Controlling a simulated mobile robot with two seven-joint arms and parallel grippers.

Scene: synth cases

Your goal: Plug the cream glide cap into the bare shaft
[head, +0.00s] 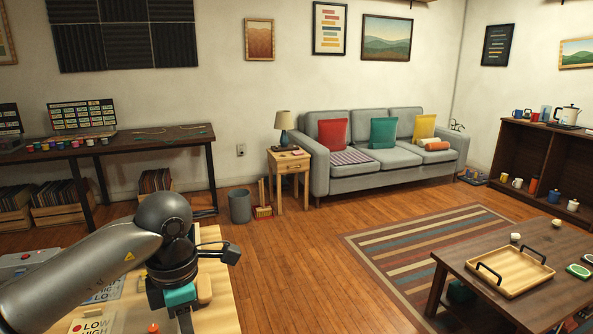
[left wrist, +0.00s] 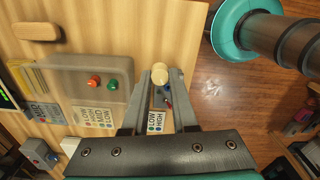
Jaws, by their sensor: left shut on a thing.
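The cream glide cap (left wrist: 160,75) is a small pale round piece at the fingertips of my left gripper (left wrist: 161,76) in the left wrist view. The fingers are shut on it, above the light wooden table. In the head view my left gripper (head: 186,318) points down over the table at the lower left, with its fingertips cut off by the frame. Small dark, blue and red parts (left wrist: 167,99) show between the fingers. I cannot tell whether the bare shaft is among them. My right gripper is not in view.
A tan wooden block (left wrist: 46,33) lies on the table (left wrist: 130,25).

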